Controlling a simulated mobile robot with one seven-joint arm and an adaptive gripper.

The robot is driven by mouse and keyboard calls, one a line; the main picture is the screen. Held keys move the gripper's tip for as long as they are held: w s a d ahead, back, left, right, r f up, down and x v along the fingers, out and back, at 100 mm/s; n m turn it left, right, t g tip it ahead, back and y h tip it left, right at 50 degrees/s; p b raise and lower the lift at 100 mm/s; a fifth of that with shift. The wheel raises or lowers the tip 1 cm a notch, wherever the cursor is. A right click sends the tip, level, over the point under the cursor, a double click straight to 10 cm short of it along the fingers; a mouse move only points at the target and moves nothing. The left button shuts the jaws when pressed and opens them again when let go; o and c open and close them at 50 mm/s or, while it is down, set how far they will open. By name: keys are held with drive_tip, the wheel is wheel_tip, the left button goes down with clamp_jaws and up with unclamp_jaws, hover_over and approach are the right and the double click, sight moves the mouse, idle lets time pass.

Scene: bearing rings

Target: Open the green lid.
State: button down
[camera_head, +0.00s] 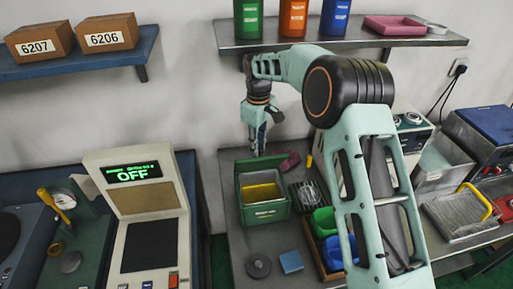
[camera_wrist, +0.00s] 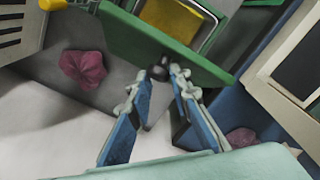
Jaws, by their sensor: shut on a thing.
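The green box (camera_head: 265,213) stands on the grey bench in the head view, with yellow contents (camera_head: 261,191) showing inside. Its green lid (camera_head: 258,164) is raised at the back edge, and the box mouth is uncovered. In the wrist view the lid (camera_wrist: 150,45) crosses the top, with the yellow contents (camera_wrist: 172,18) beyond it. A dark round knob (camera_wrist: 158,73) sticks out from the lid's outer face. My gripper (camera_head: 258,150) is behind the box at the lid. In the wrist view its fingertips (camera_wrist: 168,76) are shut on the knob, which they partly hide.
A dark red cloth (camera_head: 290,160) lies right of the lid. A black wire basket (camera_head: 308,195) and a tray with green and blue cups (camera_head: 325,222) stand right of the box. A black disc (camera_head: 258,265) and blue block (camera_head: 291,262) lie in front. A shelf (camera_head: 345,43) hangs above.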

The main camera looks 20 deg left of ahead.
drive_tip(key=shift+w+d+f, duration=0.25)
drive_tip(key=shift+d+f, duration=0.1)
drive_tip(key=shift+d, duration=0.15)
drive_tip(key=c, duration=1.7)
unclamp_jaws()
drive_tip(key=shift+w+f, duration=0.1)
drive_tip(key=shift+w, duration=0.05)
drive_tip(key=shift+c, duration=0.2)
drive_tip(key=shift+a, duration=0.25)
drive_tip(key=shift+s, duration=0.25)
